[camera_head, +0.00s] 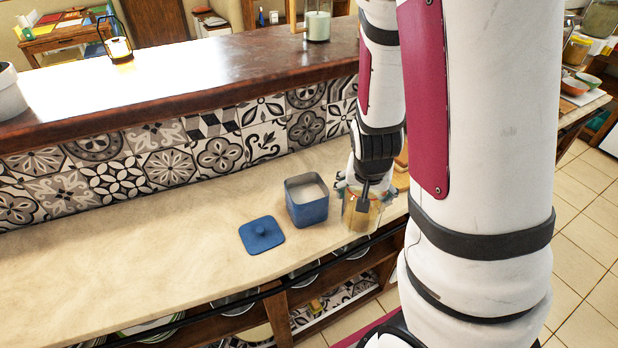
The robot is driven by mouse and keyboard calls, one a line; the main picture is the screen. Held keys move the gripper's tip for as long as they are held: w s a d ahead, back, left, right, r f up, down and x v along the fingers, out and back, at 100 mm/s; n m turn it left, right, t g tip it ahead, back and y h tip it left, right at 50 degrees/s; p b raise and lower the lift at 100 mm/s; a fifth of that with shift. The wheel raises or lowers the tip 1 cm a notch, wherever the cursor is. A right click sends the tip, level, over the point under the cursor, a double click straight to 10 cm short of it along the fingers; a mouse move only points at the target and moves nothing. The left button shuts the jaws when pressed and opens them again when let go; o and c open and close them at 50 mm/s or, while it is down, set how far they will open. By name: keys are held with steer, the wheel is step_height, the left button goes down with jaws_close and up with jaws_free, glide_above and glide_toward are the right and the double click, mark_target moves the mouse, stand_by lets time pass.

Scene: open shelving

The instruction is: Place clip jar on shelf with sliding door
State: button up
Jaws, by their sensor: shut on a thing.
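A glass jar with tan contents (358,221), which looks like the clip jar, is at the front edge of the stone counter. My gripper (363,196) reaches down from above and is shut on it near its top. The gripper hides part of the jar's upper side and lid. I cannot tell whether the jar's base touches the counter. Open shelves (290,308) with plates and bowls lie under the counter. No sliding door can be made out clearly.
A blue square canister (306,203) with white contents stands open just left of the jar. Its blue lid (262,235) lies beside it. The counter's left part (130,255) is clear. A raised wooden bar (190,82) with a tiled wall runs behind.

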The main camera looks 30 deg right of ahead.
steer(key=w+d+f, duration=0.1)
steer(key=w+f, duration=0.1)
steer(key=w, duration=0.6)
steer(key=w+d+f, duration=0.1)
steer(key=w+f, duration=0.2)
steer(key=w, duration=0.5)
steer(key=shift+d, duration=0.4)
steer(key=shift+f, duration=0.15)
steer(key=o, duration=1.8)
steer(key=shift+o, duration=0.2)
